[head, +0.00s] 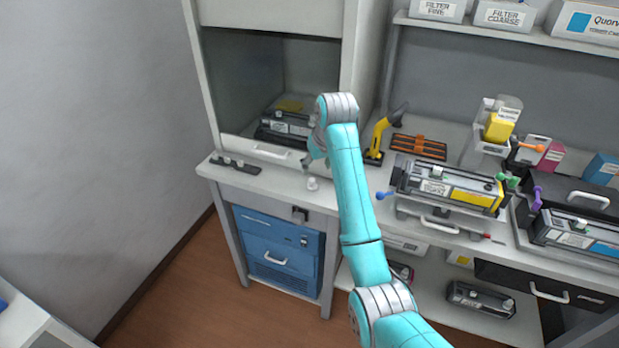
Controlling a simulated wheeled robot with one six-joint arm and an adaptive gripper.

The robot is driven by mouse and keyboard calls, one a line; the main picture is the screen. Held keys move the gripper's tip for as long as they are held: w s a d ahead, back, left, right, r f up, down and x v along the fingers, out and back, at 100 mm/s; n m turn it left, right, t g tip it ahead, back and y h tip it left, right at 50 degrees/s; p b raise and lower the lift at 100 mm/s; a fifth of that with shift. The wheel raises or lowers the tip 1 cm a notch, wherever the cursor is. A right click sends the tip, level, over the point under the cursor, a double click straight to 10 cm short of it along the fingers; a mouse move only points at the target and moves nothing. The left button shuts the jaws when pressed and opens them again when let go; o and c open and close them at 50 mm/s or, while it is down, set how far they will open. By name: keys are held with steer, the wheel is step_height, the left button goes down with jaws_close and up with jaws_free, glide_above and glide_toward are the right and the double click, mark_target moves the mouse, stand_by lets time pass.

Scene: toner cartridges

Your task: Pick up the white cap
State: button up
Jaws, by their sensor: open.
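A small white cap (312,184) stands on the light grey bench top near its front edge, in front of the hooded cabinet. My gripper (309,167) hangs from the end of my teal arm, just above and slightly left of the cap. It looks small and is partly hidden by my wrist. It is open, with nothing visible in it. The cap appears clear of the fingers, but the exact gap in depth cannot be told.
A dark cartridge (285,127) lies inside the cabinet behind my gripper. A black strip with small knobs (236,165) lies to the left. A yellow-handled tool (378,137) and a yellow-marked cartridge (448,188) stand to the right. Bare bench (262,183) lies left of the cap.

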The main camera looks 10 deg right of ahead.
mark_target(312, 180)
steer(key=x, duration=1)
steer(key=shift+r, duration=0.1)
steer(key=c, duration=0.8)
